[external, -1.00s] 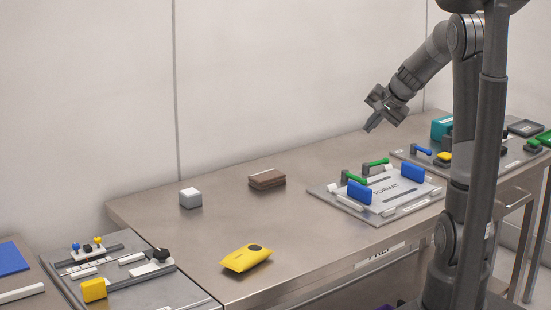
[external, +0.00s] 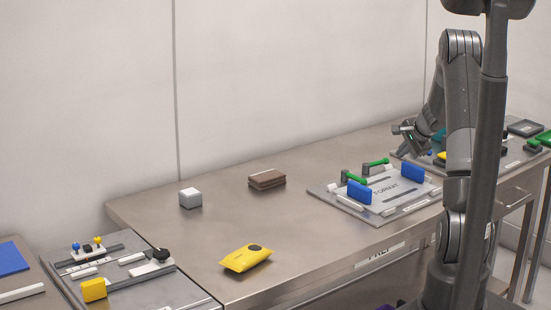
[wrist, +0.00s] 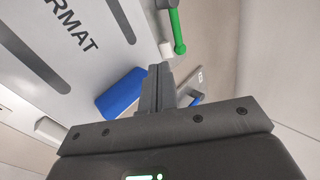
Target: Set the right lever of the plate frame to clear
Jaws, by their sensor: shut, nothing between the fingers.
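The plate frame (external: 340,204) is a grey board holding a light plate marked FORMAT (external: 388,187). It has two green levers and two upright blue blocks. The left green lever (external: 354,180) is nearer the camera. In the wrist view one green lever (wrist: 177,30) shows just beyond my fingertips, beside the plate. My gripper (wrist: 160,72) is shut and empty, above the frame's edge. In the external view it is partly hidden by my arm, right of the right lever.
A blue block (wrist: 122,93) sits close left of my fingers. A brown block (external: 266,179), a white cube (external: 190,198) and a yellow pouch (external: 245,258) lie on the table (external: 215,235), with free room between.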

